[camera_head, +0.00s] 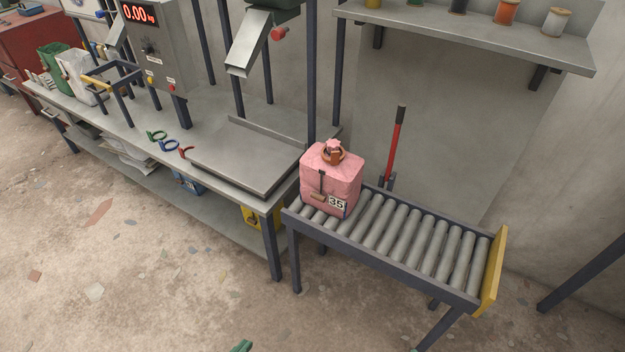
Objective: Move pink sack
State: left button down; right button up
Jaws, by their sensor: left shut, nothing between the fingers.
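The pink sack (331,181) stands upright on the left end of the roller conveyor (420,238). Its neck is gathered and tied with a brown band. It has a dark strap and a tag marked 35 on its front. My right gripper is not in view.
A metal workbench (215,120) with a flat scale plate (247,158) adjoins the conveyor's left end. A chute (249,42) hangs above it. A yellow end stop (494,272) closes the conveyor's right end. A red-handled lever (395,145) stands behind. The floor in front is open.

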aim_at(341, 182)
jog(key=z, duration=0.4)
jog(key=j+z, duration=0.15)
jog(key=z, duration=0.25)
jog(key=j+z, duration=0.2)
jog(key=z, duration=0.2)
jog(key=j+z, duration=0.2)
jog(key=z, duration=0.2)
jog(key=j+z, duration=0.3)
jog(key=k+j+z, duration=0.3)
jog(key=j, duration=0.2)
jog(key=k+j+z, duration=0.1)
jog(key=j, duration=0.2)
jog(key=k+j+z, duration=0.1)
jog(key=j, duration=0.2)
jog(key=k+j, duration=0.1)
jog(key=j, duration=0.15)
jog(key=k+j, duration=0.1)
jog(key=j, duration=0.2)
jog(key=k+j+z, duration=0.1)
jog(key=k+j, duration=0.15)
jog(key=j, duration=0.3)
jog(key=i+j, duration=0.2)
jog(key=j, duration=0.2)
